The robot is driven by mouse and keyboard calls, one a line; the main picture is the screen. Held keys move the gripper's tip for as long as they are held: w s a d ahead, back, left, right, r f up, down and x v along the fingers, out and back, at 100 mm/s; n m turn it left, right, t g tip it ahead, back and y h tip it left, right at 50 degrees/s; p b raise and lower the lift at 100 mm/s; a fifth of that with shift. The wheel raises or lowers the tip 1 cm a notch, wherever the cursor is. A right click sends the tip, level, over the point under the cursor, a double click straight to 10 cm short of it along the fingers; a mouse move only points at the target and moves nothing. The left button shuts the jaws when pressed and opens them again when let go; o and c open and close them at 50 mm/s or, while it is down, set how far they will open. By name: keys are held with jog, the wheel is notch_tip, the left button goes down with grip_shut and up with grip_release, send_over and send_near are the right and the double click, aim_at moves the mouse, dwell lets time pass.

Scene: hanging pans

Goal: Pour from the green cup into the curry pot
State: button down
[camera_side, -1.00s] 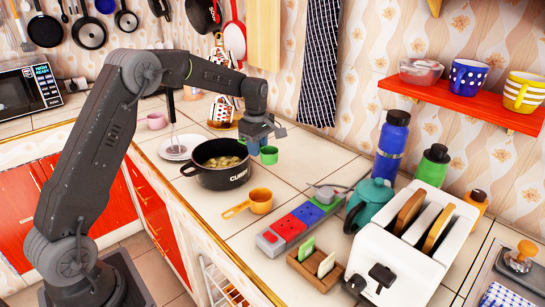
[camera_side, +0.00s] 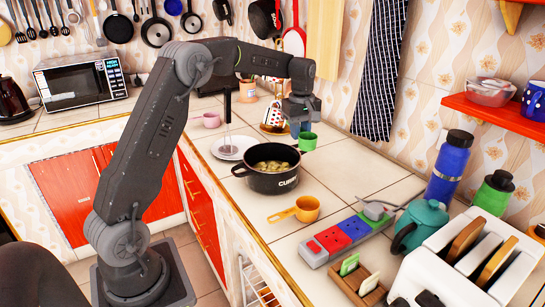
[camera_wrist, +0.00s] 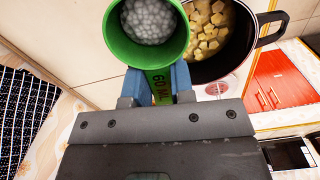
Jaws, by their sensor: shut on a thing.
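The green cup (camera_side: 308,141) is held beside my gripper (camera_side: 301,127), above the counter just behind the right rim of the curry pot. In the wrist view, the blue fingers of my gripper (camera_wrist: 160,82) are shut on the cup's green handle, marked 60 ML. The wrist view looks into the green cup (camera_wrist: 152,52), which holds many small white balls. The curry pot (camera_side: 278,184) is black, with side handles and yellowish chunks inside. In the wrist view, the pot (camera_wrist: 262,28) lies beyond the cup to the right, partly hidden by it.
An orange measuring cup (camera_side: 307,208) lies in front of the pot. A white plate (camera_side: 229,152) with an upright item is left of it. The counter right of the pot is clear.

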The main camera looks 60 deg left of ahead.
jog(key=m, duration=0.2)
jog(key=a+m, duration=0.1)
jog(key=m, duration=0.1)
jog(key=a+m, duration=0.1)
jog(key=m, duration=0.2)
jog(key=shift+w+a, duration=0.15)
jog(key=shift+a, duration=0.05)
jog(key=a+m, duration=0.2)
jog(key=m, duration=3.3)
send_over(274, 148)
notch_tip(274, 148, down, 7)
jog(key=shift+r, duration=0.1)
jog(key=shift+d, duration=0.1)
